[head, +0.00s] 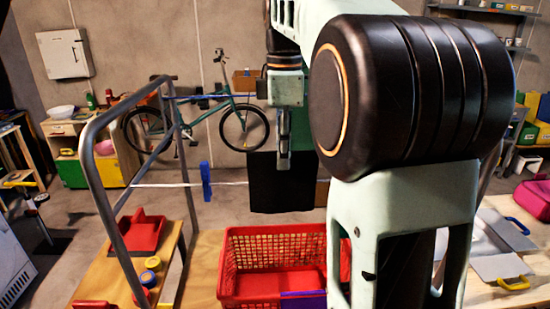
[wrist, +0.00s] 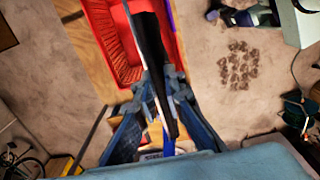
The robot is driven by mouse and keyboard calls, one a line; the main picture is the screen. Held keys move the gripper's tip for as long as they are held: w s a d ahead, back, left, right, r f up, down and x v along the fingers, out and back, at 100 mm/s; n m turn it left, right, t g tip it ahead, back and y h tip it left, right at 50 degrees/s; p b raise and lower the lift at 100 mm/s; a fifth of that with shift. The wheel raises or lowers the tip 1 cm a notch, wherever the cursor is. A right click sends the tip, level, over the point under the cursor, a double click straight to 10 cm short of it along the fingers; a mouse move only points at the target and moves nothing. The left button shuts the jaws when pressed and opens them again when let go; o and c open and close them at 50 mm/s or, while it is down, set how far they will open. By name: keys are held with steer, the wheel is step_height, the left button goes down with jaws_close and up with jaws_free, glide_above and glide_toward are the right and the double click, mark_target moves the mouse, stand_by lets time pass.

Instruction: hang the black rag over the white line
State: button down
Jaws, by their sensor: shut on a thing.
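The black rag (head: 281,190) hangs down from my gripper (head: 284,160), spread flat in the head view. In the wrist view the rag (wrist: 151,45) shows edge-on as a dark strip between the fingers of my gripper (wrist: 162,88), which are shut on it. The white line (head: 160,185) runs across from the grey metal frame and passes out of sight at the rag's left edge. The rag hides the line there; I cannot tell whether they touch. A narrow blue thing (head: 206,182) hangs on the white line, left of the rag.
A red basket (head: 232,262) stands on the wooden surface below the rag. The grey metal frame (head: 104,200) rises at the left, with a blue line (head: 190,97) higher up. A red tray (head: 141,233) and small round tubs lie near it. My arm blocks the right middle.

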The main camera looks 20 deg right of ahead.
mark_target(282, 180)
steer(key=shift+w+d, duration=0.15)
steer(key=shift+w, duration=0.4)
steer(key=shift+w+d, duration=0.15)
steer(key=shift+w, duration=0.35)
steer(key=shift+w+f, duration=0.2)
steer(key=shift+f, duration=0.05)
steer(key=shift+s+f+b, duration=0.1)
steer(key=shift+f+b, duration=2.5)
steer(key=shift+f, duration=1.05)
steer(key=c, duration=1.9)
jaws_free()
steer(key=shift+c, duration=0.2)
step_height(282, 180, up, 12)
